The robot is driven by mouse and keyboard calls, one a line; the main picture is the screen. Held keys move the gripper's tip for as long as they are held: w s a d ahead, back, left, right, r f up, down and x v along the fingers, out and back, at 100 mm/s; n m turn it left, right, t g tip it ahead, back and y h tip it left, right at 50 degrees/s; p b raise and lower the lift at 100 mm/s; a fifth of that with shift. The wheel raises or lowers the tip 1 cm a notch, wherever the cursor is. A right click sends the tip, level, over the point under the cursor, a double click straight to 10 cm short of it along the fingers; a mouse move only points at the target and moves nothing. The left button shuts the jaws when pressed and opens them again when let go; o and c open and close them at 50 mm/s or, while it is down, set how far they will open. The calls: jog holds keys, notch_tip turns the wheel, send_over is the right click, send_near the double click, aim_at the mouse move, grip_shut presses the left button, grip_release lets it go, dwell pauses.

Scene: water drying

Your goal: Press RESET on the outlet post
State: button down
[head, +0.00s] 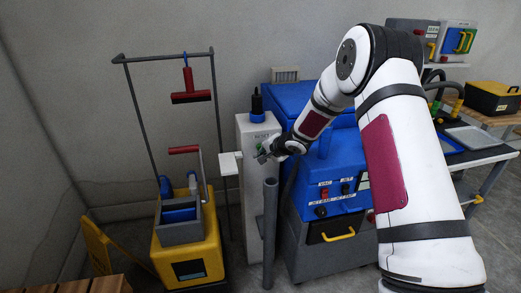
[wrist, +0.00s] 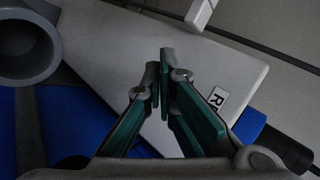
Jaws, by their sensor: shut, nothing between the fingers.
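The pale outlet post (head: 251,205) stands upright left of the blue machine in the head view. A RESET label (head: 262,135) is near the top of its front face. My gripper (head: 262,155) is just below this label, close in front of the face; contact cannot be told. In the wrist view the post's pale face (wrist: 228,66) fills the middle, with part of the label (wrist: 216,98) right of my fingers. My gripper there (wrist: 164,78) is shut and empty, its fingertips over the face. The button itself is not clearly visible, perhaps hidden by the fingers.
A grey pipe (head: 270,235) rises in front of the post; its open end (wrist: 25,45) is upper left in the wrist view. A blue machine (head: 325,185) stands right. A yellow cleaning cart (head: 182,262) stands left. A white bracket (head: 230,163) juts from the post's left side.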

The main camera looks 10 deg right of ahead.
jog(key=shift+w+p, duration=0.35)
jog(key=shift+p, duration=0.05)
jog(key=shift+w+p, duration=0.3)
jog(key=shift+w, duration=0.25)
dwell(0.9)
jog(key=shift+s, duration=0.95)
jog(key=shift+s+p, duration=1.15)
jog(key=shift+s, duration=1.4)
